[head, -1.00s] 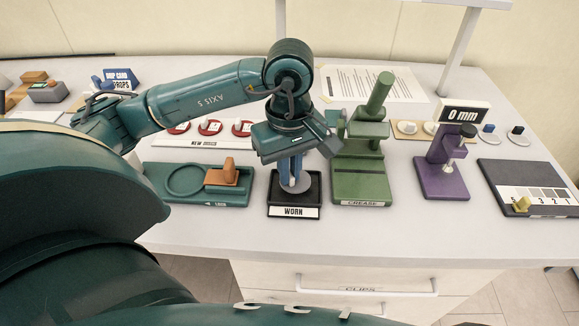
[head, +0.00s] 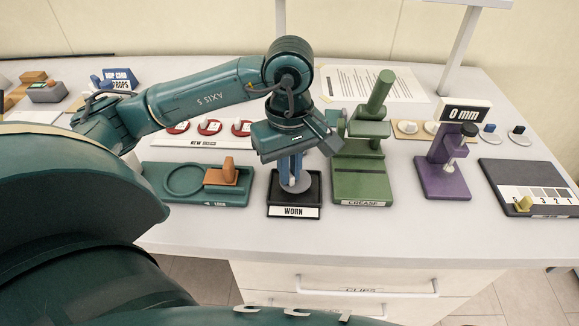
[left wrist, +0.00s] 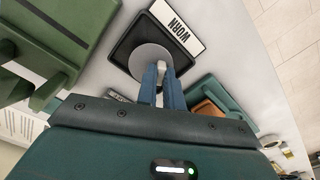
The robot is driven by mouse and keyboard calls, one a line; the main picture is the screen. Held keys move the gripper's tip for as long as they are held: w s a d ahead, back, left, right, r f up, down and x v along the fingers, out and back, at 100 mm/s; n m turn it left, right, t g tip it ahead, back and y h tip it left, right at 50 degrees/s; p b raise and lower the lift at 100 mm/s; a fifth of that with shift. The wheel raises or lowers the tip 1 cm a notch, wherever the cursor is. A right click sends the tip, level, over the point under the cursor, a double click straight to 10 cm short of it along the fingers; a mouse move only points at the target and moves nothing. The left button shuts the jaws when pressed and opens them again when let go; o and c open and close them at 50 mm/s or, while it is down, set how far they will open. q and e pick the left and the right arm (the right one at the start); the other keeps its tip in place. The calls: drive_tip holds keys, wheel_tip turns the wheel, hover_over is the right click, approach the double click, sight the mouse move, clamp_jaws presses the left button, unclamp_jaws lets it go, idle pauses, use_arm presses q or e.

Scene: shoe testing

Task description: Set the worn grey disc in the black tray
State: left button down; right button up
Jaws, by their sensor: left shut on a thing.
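The worn grey disc (left wrist: 150,58) is at the black tray (left wrist: 125,50) with the WORN label, inside its rim in the left wrist view. In the head view the disc (head: 297,187) shows below my fingers, over the tray (head: 294,201). My left gripper (left wrist: 163,75) is shut on the disc's pale upright grip, its blue fingers on either side. In the head view my left gripper (head: 291,175) points down over the tray. I cannot tell whether the disc touches the tray floor. My right gripper is not in view.
A green creasing stand (head: 362,180) stands close right of the tray. A teal fixture with an orange block (head: 220,177) stands close left. A purple gauge (head: 442,178) is further right. The table front before the tray is clear.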

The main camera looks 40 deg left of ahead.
use_arm(q)
drive_tip(key=shift+b, duration=0.65)
idle(0.8)
drive_tip(key=shift+f, duration=0.25)
drive_tip(key=shift+f+b, duration=0.3)
drive_tip(key=shift+b, duration=0.25)
drive_tip(key=shift+f+b, duration=0.3)
drive_tip(key=shift+f+b, duration=0.25)
drive_tip(key=shift+b, duration=0.05)
drive_tip(key=c, duration=1.5)
unclamp_jaws()
drive_tip(key=shift+o, duration=0.2)
